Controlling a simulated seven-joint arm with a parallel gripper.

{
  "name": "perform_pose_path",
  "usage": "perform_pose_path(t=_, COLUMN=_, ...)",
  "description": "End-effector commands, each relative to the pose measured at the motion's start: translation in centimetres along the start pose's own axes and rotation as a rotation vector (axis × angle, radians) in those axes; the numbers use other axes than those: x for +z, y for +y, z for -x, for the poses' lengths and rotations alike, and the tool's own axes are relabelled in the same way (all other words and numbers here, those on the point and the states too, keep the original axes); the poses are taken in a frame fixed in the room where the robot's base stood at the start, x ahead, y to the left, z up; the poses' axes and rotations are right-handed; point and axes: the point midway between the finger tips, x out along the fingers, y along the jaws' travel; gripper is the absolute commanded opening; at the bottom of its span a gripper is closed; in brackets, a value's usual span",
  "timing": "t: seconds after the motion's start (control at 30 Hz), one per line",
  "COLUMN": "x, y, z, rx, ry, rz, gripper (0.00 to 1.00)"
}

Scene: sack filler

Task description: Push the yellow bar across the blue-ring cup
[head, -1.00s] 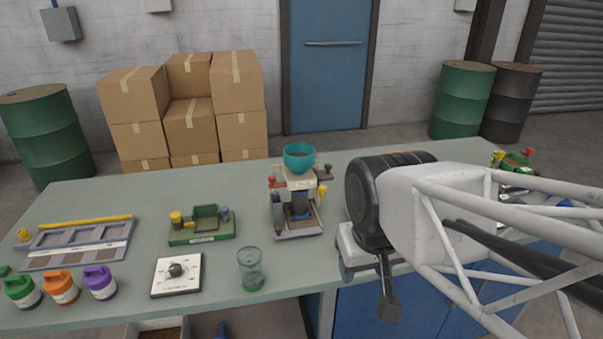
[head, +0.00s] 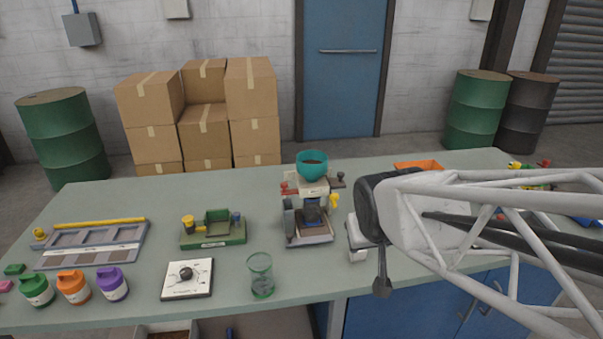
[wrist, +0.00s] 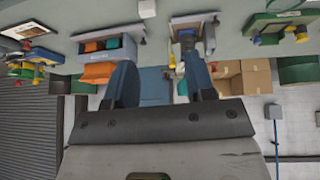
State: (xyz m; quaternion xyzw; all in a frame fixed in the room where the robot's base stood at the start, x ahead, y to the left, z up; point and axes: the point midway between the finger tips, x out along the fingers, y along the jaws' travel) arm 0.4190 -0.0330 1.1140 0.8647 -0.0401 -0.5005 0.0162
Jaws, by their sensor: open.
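A long yellow bar (head: 98,223) lies along the back edge of a grey compartment rack on the left of the bench. A filler machine (head: 309,238) stands mid-bench with a teal hopper on top, a yellow part at its right side and a dark blue cup-like part (head: 312,214) under the hopper. I cannot make out a blue ring on any cup. My gripper (head: 382,286) is right of the machine, apart from it. In the wrist view my gripper (wrist: 161,78) is open, with nothing between its fingers; the machine (wrist: 187,38) shows upside down beyond them.
A clear glass (head: 261,276), a white dial plate (head: 187,279) and a green fixture (head: 213,231) stand left of the machine. Green, orange and purple jars line the front left. An orange bin (head: 418,165) is behind my arm. Bare bench lies behind the fixture.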

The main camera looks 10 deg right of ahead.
Motion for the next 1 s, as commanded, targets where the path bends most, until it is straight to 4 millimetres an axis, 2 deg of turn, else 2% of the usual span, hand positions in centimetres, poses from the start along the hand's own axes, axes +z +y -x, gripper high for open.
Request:
perform_pose_path(t=0.2, x=-4.4, y=1.2, z=-4.5, rx=0.017, ry=0.178, rz=0.012, gripper=0.5)
perform_pose_path(t=0.5, x=-9.2, y=2.2, z=-9.8, rx=-0.003, ry=0.427, rz=0.04, gripper=0.5)
perform_pose_path(t=0.7, x=-11.6, y=2.4, z=-12.8, rx=-0.045, ry=0.59, rz=0.06, gripper=0.5)
perform_pose_path(t=1.0, x=-13.4, y=2.3, z=-16.8, rx=-0.148, ry=0.826, rz=0.082, gripper=0.5)
